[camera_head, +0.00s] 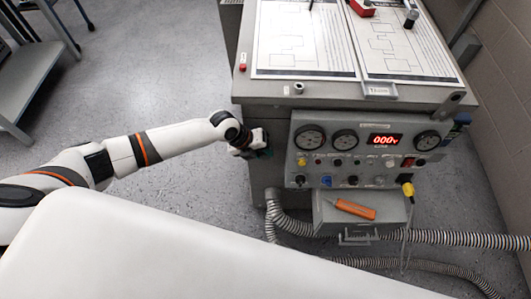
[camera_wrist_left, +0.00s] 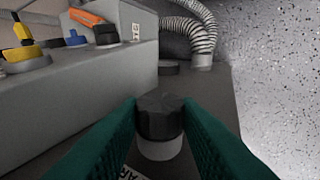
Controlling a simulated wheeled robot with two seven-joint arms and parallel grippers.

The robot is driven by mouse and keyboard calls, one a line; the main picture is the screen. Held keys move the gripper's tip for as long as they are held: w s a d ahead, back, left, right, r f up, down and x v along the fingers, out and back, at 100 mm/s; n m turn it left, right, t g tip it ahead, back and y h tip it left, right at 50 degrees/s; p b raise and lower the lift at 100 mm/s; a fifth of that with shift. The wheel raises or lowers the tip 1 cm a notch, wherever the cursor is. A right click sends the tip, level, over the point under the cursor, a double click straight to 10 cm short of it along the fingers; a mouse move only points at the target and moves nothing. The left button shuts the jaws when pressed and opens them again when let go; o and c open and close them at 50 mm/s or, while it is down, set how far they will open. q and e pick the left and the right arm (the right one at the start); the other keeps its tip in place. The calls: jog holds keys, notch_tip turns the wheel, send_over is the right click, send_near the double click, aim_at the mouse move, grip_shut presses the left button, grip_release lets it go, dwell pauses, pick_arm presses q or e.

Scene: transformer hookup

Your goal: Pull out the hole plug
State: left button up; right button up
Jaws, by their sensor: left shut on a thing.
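The hole plug (camera_wrist_left: 160,116) shows in the left wrist view as a black faceted cap with a pale grey cylindrical part under it. My left gripper (camera_wrist_left: 161,104) has its two green fingers shut on the cap, one at each side. I cannot tell how far the plug sits in its hole. In the head view my left gripper (camera_head: 262,151) is at the left side of the grey transformer cabinet, beside the gauge panel (camera_head: 372,147). The plug is hidden there. My right gripper is not in view.
A ribbed hose (camera_head: 278,216) runs down from the cabinet and across the floor. An orange tool (camera_head: 355,209) lies on a small ledge under the panel. A yellow connector (camera_head: 407,188) hangs on a cable. The floor left of the cabinet is clear.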

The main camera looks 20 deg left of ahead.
pick_arm(q)
jog(key=shift+c, duration=1.3)
jog(key=shift+s, duration=0.1)
jog(key=shift+s+d+p, duration=0.15)
jog(key=shift+s+p, duration=0.2)
jog(key=shift+s+d+p, duration=0.2)
jog(key=shift+s+p, duration=0.25)
jog(key=shift+s, duration=0.3)
jog(key=shift+s, duration=0.1)
jog(key=shift+s+d+p, duration=0.25)
jog(key=shift+s+p, duration=0.25)
jog(key=shift+s, duration=0.3)
jog(key=shift+s+d+p, duration=0.2)
jog(key=shift+s+p, duration=0.25)
jog(key=shift+s, duration=0.3)
jog(key=shift+s+d+p, duration=0.25)
jog(key=shift+s+p, duration=0.25)
jog(key=shift+s, duration=0.3)
